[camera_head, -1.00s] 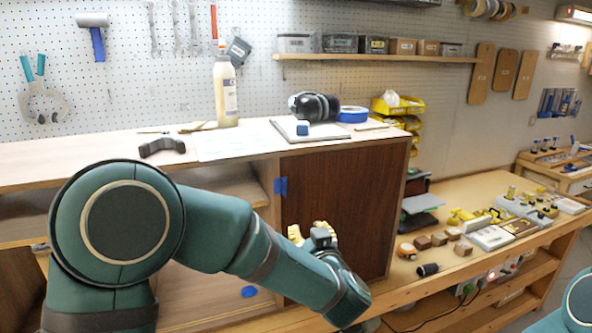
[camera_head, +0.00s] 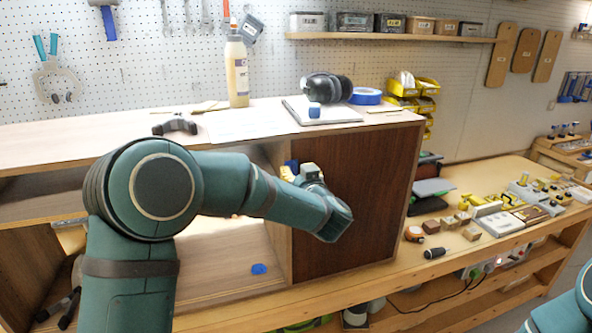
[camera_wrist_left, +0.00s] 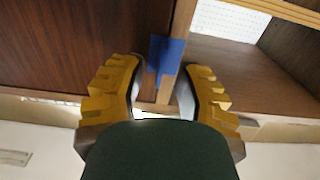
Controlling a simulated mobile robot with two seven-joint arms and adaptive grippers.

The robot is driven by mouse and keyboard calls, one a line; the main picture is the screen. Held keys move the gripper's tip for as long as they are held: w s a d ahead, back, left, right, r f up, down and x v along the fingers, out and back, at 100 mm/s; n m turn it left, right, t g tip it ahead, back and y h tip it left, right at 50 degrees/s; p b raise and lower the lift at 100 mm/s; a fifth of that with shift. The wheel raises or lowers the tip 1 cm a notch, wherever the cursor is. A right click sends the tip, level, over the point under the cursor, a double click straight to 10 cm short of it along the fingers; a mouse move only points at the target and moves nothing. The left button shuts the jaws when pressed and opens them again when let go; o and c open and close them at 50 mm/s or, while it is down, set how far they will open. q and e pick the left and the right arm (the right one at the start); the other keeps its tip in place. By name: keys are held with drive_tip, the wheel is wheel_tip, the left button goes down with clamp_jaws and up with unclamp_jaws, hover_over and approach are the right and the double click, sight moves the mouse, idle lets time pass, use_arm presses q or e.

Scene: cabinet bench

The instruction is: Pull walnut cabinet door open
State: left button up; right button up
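The walnut cabinet door (camera_head: 370,200) is dark brown and looks shut in the right part of the cabinet (camera_head: 280,268). A blue tab (camera_head: 291,167) is at the door's left edge, partly hidden by my left gripper (camera_head: 302,172). In the left wrist view the tab (camera_wrist_left: 165,52) lies along the seam between the door (camera_wrist_left: 70,45) and the lighter wood. There my left gripper (camera_wrist_left: 165,78) has its yellow fingers apart, one on each side of the tab. Contact with the tab is not clear. My right gripper is out of view.
Ear defenders (camera_head: 326,88), blue tape (camera_head: 366,96) and a glue bottle (camera_head: 237,72) stand on the cabinet top. Small blocks and tools lie on the bench (camera_head: 470,190) to the right. The cabinet's left bay is open. The space before the door holds only my arm.

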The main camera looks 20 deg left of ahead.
use_arm(q)
drive_tip(key=shift+w+a, duration=0.35)
drive_tip(key=shift+w, duration=0.15)
clamp_jaws()
drive_tip(key=shift+d, duration=0.1)
